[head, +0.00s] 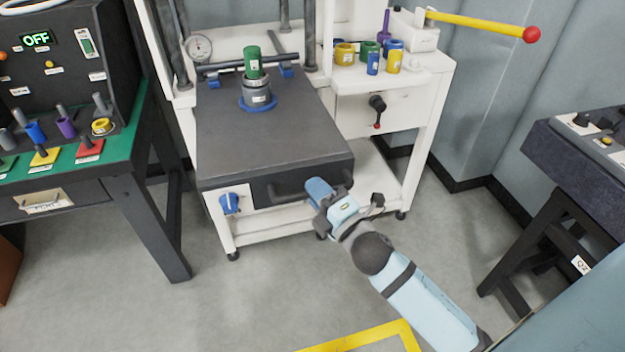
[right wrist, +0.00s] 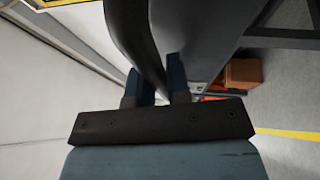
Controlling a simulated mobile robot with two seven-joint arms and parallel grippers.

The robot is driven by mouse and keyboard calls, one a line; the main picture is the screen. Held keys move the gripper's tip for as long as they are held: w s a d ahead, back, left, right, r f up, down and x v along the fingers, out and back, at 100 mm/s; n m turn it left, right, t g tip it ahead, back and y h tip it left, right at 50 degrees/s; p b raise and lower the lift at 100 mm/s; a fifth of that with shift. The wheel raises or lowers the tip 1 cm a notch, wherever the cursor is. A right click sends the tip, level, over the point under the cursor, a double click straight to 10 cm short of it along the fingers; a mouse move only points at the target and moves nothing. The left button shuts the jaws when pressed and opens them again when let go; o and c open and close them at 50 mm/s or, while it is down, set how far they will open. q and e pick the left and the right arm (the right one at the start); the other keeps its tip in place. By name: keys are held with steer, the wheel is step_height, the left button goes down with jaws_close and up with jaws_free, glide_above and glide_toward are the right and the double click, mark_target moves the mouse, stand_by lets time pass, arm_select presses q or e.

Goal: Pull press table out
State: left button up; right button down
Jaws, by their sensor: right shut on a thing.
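The press table (head: 225,155) is a dark grey slab on the white press frame, with a dark handle (head: 290,190) along its front edge. A grey cylinder (head: 257,92) with a green top piece (head: 252,62) stands upright in a blue ring (head: 243,106) on the table. My right gripper (head: 317,190) is at the right part of the handle. In the right wrist view its two dark blue fingers (right wrist: 158,88) are closed around the curved dark handle (right wrist: 135,40). My left gripper is not in view.
A shelf right of the press holds several coloured cylinders (head: 370,55). A yellow lever (head: 480,24) with a red knob sticks out above it. A green-topped bench (head: 125,135) stands at left and a dark table (head: 590,150) at right. The floor in front is clear.

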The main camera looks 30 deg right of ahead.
steer(key=shift+s, duration=0.25)
steer(key=shift+a+f, duration=0.1)
steer(key=c, duration=1.1)
jaws_free()
steer(key=shift+s, duration=0.15)
steer(key=b+v, duration=0.1)
steer(key=v, duration=1.3)
